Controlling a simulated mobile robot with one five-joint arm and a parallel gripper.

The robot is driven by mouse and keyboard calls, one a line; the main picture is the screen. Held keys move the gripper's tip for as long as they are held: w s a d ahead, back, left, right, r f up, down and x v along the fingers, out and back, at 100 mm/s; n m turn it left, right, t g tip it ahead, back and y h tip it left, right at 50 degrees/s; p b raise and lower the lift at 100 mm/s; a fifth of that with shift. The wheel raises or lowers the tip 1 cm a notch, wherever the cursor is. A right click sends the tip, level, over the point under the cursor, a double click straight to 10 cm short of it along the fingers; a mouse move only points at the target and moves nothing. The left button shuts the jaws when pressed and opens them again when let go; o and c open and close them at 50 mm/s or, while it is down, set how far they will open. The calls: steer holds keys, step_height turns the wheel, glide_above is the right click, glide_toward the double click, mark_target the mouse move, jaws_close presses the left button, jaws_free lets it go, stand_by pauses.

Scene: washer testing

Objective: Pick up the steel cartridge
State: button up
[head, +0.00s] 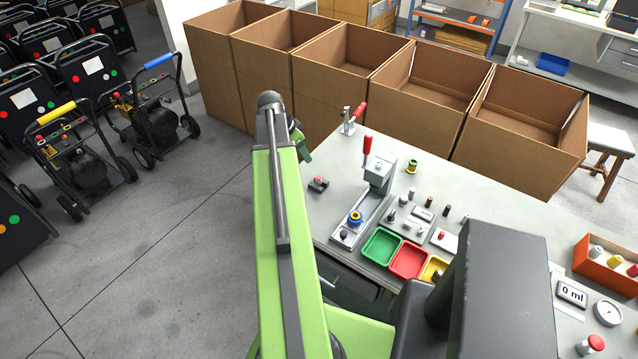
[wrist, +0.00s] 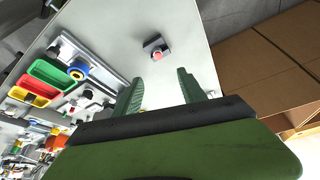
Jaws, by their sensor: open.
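Several small upright cylinders stand in a row on the grey bench behind the fixture plate. The light grey one (head: 411,194) at the left end looks like the steel cartridge. A brown one (head: 429,202) and a dark one (head: 446,210) stand to its right. They are too small to identify surely in the wrist view. My gripper (wrist: 159,78) is open and empty, its two green fingers apart over the bench. In the head view my gripper (head: 302,146) is at the bench's left edge, well left of the cylinders and partly hidden by my arm.
A lever press (head: 381,172) with a red handle stands between my gripper and the cylinders. A red-button box (head: 318,184) lies near the bench's left edge. Green (head: 381,247) and red (head: 408,260) trays sit in front. Cardboard boxes (head: 420,112) line the back.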

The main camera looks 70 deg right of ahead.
steer(key=b, duration=1)
glide_above(319, 177)
steer(key=w+a, duration=0.2)
steer(key=a, duration=0.1)
steer(key=f, duration=1)
steer(key=shift+d+f, duration=0.25)
steer(key=shift+f, duration=0.05)
steer(key=shift+d+f, duration=0.15)
steer(key=shift+f, duration=0.1)
steer(key=shift+s, duration=0.15)
steer(key=b+x, duration=0.5)
steer(key=shift+s, duration=0.25)
steer(key=shift+r, duration=0.2)
jaws_close()
